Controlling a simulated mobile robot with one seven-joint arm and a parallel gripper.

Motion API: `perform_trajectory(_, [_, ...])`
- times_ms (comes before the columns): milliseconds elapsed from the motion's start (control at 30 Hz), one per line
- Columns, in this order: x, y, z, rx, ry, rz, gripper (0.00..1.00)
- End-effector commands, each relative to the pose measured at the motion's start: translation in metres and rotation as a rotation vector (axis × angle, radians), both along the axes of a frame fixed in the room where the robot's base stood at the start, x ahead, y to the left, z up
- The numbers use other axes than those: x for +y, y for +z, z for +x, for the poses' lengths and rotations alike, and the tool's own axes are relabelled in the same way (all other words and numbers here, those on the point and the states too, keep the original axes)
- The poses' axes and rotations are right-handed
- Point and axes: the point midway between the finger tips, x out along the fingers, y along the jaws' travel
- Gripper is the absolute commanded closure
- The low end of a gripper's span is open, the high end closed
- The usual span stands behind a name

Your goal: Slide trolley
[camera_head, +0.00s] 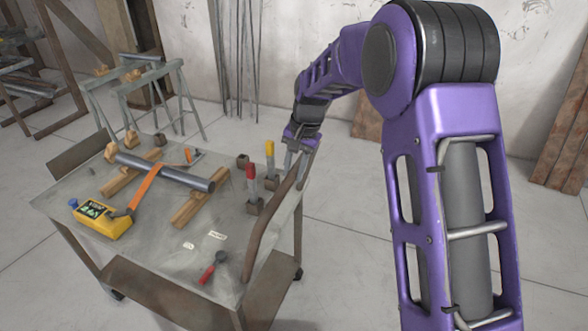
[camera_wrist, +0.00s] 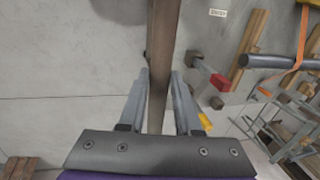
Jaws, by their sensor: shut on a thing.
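The trolley is a grey metal table with brown rusted sides; its top (camera_head: 150,235) shows at the left of the head view. A brown rail-like handle (camera_head: 268,222) runs along its right side. My gripper (camera_head: 298,160) reaches the far end of this handle. In the wrist view my gripper (camera_wrist: 161,82) has one finger on each side of the handle (camera_wrist: 163,40) and is shut on it. The exact contact at the fingertips is hard to see.
On the trolley lie a grey pipe (camera_head: 175,174) on wooden blocks, a yellow device (camera_head: 101,220) with an orange strap, and red and yellow-handled tools (camera_head: 252,178). Sawhorses (camera_head: 160,90) stand behind. Planks (camera_head: 565,140) lean at the right wall. Floor beside the trolley is clear.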

Motion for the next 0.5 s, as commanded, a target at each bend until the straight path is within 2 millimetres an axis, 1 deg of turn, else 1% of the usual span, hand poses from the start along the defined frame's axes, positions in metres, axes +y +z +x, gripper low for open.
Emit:
perform_trajectory(33, [0.0059,0.0035,0.0024,-0.013,0.002,0.011,1.00])
perform_trajectory(67, [0.0061,0.0035,0.0024,-0.013,0.002,0.011,1.00])
perform_trajectory(100, [0.0063,0.0037,0.0025,-0.013,0.002,0.011,0.62])
perform_trajectory(233, [0.0054,0.0031,0.0019,-0.010,0.003,0.009,0.39])
perform_trajectory(500, [0.0031,0.0027,0.0011,-0.006,0.001,0.005,0.39])
